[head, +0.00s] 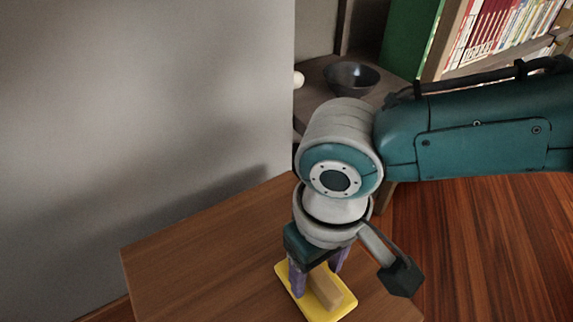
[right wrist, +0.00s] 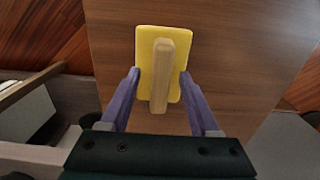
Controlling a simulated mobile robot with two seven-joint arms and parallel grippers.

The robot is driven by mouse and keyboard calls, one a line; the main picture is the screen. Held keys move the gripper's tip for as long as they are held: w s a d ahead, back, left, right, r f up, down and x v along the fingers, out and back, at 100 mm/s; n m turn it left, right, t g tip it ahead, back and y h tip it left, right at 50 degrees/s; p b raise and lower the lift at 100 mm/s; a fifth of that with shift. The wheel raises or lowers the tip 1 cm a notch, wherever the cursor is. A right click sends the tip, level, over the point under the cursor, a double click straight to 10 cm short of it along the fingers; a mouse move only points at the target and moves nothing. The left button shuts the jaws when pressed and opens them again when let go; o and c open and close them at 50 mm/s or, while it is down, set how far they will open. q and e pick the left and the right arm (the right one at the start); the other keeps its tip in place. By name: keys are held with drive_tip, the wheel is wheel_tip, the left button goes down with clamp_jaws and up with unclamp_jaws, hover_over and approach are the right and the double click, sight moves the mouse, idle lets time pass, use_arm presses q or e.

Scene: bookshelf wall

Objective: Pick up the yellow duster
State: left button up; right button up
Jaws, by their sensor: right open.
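The yellow duster (head: 316,303) is a flat yellow pad with a wooden block handle on top. It lies on the brown wooden table (head: 200,264). My right gripper (head: 318,278) points down over it, with purple fingers. In the right wrist view the duster (right wrist: 146,50) lies ahead of the open gripper (right wrist: 160,80), its near part between the two fingertips. The fingers are on either side of the pad, and the handle is not gripped. I cannot tell whether the fingertips touch the pad's edges. My left gripper is not in view.
A grey wall (head: 140,120) stands behind the table. A dark bowl (head: 351,77) sits on a shelf at the back, beside a small white round object (head: 298,79). A bookshelf (head: 495,40) with books is at the upper right. The table left of the duster is clear.

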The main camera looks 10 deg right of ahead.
drive_tip(key=shift+f, duration=0.25)
clamp_jaws()
idle(0.3)
